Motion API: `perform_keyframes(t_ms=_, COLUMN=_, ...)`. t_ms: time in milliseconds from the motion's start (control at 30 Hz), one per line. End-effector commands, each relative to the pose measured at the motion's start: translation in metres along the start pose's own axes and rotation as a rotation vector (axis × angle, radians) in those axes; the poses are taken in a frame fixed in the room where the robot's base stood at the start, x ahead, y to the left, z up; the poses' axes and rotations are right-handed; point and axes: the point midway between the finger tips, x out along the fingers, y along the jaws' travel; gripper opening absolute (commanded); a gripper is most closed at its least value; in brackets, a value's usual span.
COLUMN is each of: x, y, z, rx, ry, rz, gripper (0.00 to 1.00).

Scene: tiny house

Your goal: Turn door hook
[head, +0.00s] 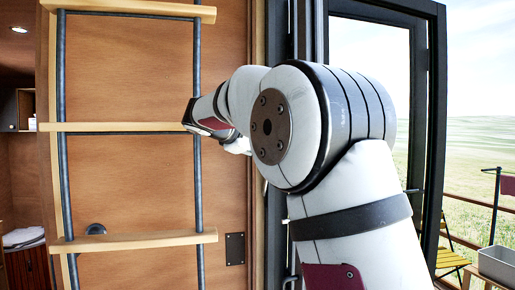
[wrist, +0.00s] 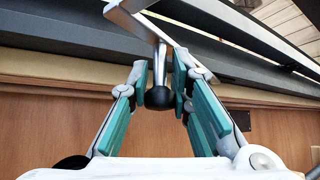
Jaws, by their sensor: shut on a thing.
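The door hook (wrist: 159,60) shows in the wrist view as a silver metal stem with a black ball (wrist: 160,97) at its lower end. A flat, bent silver piece (wrist: 137,18) joins it above, in front of the dark frame. My gripper (wrist: 161,74) has its teal-padded fingers on both sides of the stem and is shut on it, with the black ball between the fingers. In the head view my arm covers the hook and the fingers.
A dark-framed glass door (head: 433,130) stands at the right, with grassland beyond. A wooden ladder (head: 125,127) with dark rails is at the left against a wood wall (head: 228,90). A small black plate (head: 235,248) sits low on that wall. A yellow chair (head: 452,262) stands outside.

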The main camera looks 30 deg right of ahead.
Motion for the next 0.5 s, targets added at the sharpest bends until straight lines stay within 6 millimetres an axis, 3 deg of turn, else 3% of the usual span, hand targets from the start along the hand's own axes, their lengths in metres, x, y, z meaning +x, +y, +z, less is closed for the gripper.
perform_keyframes(t_ms=500, x=0.0043, y=0.0048, z=-0.0037, rx=-0.033, ry=-0.002, rz=-0.033, gripper=0.00)
